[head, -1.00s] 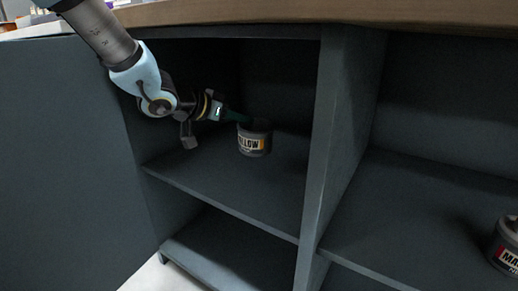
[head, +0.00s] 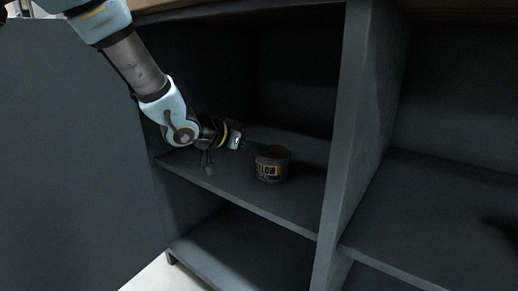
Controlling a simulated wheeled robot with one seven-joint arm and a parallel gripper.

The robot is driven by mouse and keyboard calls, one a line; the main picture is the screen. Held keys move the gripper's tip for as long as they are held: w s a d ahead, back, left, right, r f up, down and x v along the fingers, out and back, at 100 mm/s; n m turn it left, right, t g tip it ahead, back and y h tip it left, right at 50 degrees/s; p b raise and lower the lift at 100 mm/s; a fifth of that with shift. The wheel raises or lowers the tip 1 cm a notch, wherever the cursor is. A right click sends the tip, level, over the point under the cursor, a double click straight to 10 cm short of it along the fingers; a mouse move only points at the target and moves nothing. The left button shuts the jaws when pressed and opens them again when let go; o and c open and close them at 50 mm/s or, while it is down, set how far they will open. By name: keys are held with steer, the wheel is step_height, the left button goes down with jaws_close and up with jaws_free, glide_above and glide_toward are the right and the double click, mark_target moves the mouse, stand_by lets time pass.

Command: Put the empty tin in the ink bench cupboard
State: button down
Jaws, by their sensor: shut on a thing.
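A dark tin (head: 272,165) with a label ending in "LOW" is upright on or just above the middle shelf (head: 225,184) of the open cupboard's left bay. I cannot tell whether its base touches the shelf. My gripper (head: 262,147) reaches in from the left and is shut on the tin's upper edge. The fingertips are dark and partly lost in shadow. The inside of the tin is not clear to see.
An upright divider (head: 350,150) stands right of the tin. The right bay's shelf (head: 430,210) has a dark shape at the picture's right edge. A grey panel (head: 70,150) stands at the left. The worktop edge (head: 450,10) runs above.

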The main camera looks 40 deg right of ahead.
steer(key=c, duration=0.9)
jaws_free()
steer(key=shift+a, duration=0.1)
steer(key=shift+a+r, duration=0.25)
steer(key=p+v, duration=0.6)
steer(key=v, duration=0.5)
steer(key=w+a+f+n+t+y, duration=0.2)
steer(key=w+a+n+t+y, duration=0.15)
steer(key=w+a, duration=0.55)
steer(key=w+a+f+n+t+y, duration=0.3)
steer(key=w+a+n+y, duration=0.15)
steer(key=a, duration=0.75)
steer(key=s+a+f+n+g+y, duration=0.1)
steer(key=s+a+n, duration=0.3)
steer(key=a, duration=0.4)
steer(key=s+a+f+n+g+y, duration=0.1)
steer(key=s+a+n+g+y, duration=0.2)
steer(key=s+a, duration=0.3)
steer(key=a+n+g, duration=0.1)
steer(key=a, duration=0.1)
steer(key=shift+s+a+f+y, duration=0.25)
steer(key=shift+f+y, duration=0.05)
steer(key=shift+f, duration=0.1)
